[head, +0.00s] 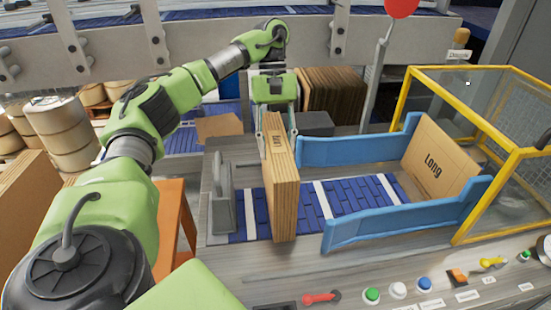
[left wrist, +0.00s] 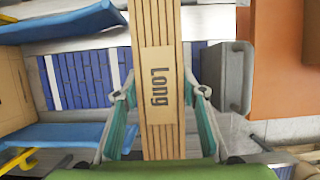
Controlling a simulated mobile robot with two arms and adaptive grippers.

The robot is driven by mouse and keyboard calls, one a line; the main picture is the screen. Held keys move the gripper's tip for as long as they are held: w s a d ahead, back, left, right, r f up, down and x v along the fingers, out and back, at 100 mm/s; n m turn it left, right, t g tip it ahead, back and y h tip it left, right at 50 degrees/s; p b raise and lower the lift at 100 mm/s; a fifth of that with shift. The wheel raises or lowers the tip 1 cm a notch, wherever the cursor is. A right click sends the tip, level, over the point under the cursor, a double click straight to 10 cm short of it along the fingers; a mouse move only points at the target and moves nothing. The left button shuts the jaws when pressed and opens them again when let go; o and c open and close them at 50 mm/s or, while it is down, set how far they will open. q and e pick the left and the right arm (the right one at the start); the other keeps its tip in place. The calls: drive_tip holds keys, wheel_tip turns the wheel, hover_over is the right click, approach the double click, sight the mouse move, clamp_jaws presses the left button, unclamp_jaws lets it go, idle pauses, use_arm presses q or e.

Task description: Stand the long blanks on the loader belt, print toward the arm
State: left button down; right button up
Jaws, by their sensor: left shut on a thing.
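My left gripper (head: 276,128) is shut on a stack of brown cardboard blanks (head: 284,195) and grips it near its top. The stack is upright, its edges facing the head camera, with a "Long" label on its narrow top side. In the left wrist view the fingers (left wrist: 161,98) lie on both sides of the stack (left wrist: 160,125). The stack is over the left part of the blue loader belt (head: 345,195); I cannot tell whether its bottom touches the belt. Another "Long" blank (head: 437,160) stands tilted at the belt's right end, print showing. My right gripper is not in view.
Blue side guides (head: 360,150) flank the belt's right part. A grey upright plate (head: 221,195) stands left of the held stack. A yellow-framed cage (head: 460,110) is at right. More brown blanks (head: 345,90) stand behind. A control panel with buttons (head: 398,290) runs along the front.

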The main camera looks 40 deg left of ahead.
use_arm(q)
drive_tip(key=shift+w+a+f, duration=0.35)
drive_tip(key=shift+a+f, duration=0.15)
drive_tip(key=shift+f, duration=0.2)
wheel_tip(320, 180, down, 3)
drive_tip(key=shift+f+p, duration=0.1)
drive_tip(key=shift+p, duration=0.3)
drive_tip(key=c, duration=1.3)
unclamp_jaws()
drive_tip(key=shift+f, duration=0.1)
